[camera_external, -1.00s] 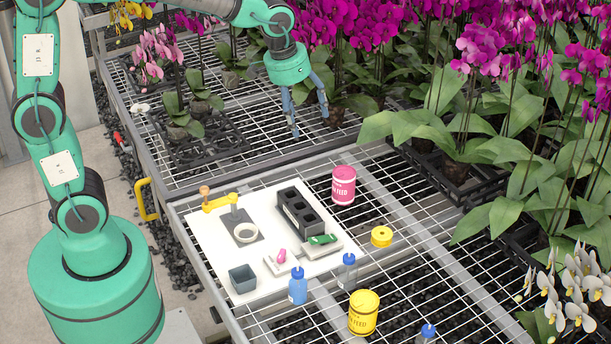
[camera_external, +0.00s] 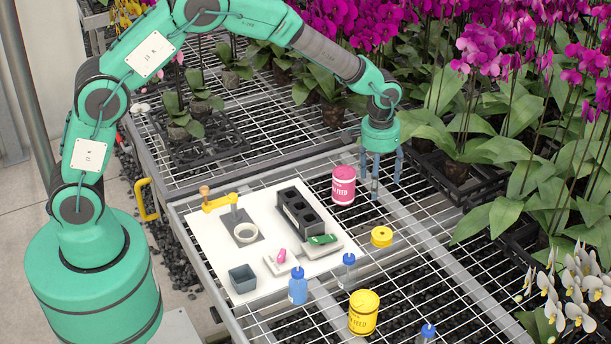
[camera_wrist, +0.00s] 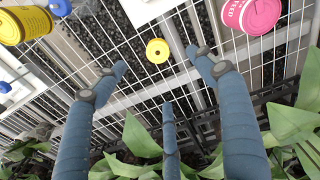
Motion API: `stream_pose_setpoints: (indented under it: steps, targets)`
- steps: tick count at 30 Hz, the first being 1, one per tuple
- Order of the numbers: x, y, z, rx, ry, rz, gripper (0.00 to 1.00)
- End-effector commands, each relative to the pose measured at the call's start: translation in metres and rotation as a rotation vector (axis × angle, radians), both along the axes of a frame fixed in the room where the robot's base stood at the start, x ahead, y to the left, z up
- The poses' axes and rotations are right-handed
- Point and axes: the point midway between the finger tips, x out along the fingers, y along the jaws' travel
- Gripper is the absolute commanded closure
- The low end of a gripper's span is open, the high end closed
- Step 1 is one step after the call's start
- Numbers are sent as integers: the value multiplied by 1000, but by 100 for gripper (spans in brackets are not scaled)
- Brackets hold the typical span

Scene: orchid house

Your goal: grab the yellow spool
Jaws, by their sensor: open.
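The yellow spool (camera_external: 381,236) lies flat on the wire bench, to the right of the white board. In the wrist view the yellow spool (camera_wrist: 158,51) shows its round top with a dark centre hole, beyond my fingertips. My gripper (camera_external: 384,183) is open and empty, hanging above the bench behind the spool and beside the pink tub. In the wrist view the blue fingers of my gripper (camera_wrist: 158,80) are spread apart, and none touches the spool.
A pink feed tub (camera_external: 344,186) stands close to my gripper. A yellow feed tub (camera_external: 363,313) and blue-capped bottles (camera_external: 298,287) stand nearer the front. The white board (camera_external: 207,246) holds a black block (camera_external: 300,212). Orchid leaves (camera_external: 492,215) crowd the right. Bare mesh surrounds the spool.

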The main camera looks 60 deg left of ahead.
Motion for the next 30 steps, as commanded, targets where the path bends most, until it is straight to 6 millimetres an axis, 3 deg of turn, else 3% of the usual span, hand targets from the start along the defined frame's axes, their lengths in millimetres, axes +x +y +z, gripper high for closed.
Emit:
stream_pose_setpoints:
  steps: [3, 9, 23, 30]
  targets:
    - [10, -9, -29, 3, 21, 9, 29]
    - [18, -16, -56, 6, 37, 22, 29]
    - [19, -17, -61, 6, 41, 24, 29]
    - [19, -17, -79, 7, 42, 24, 29]
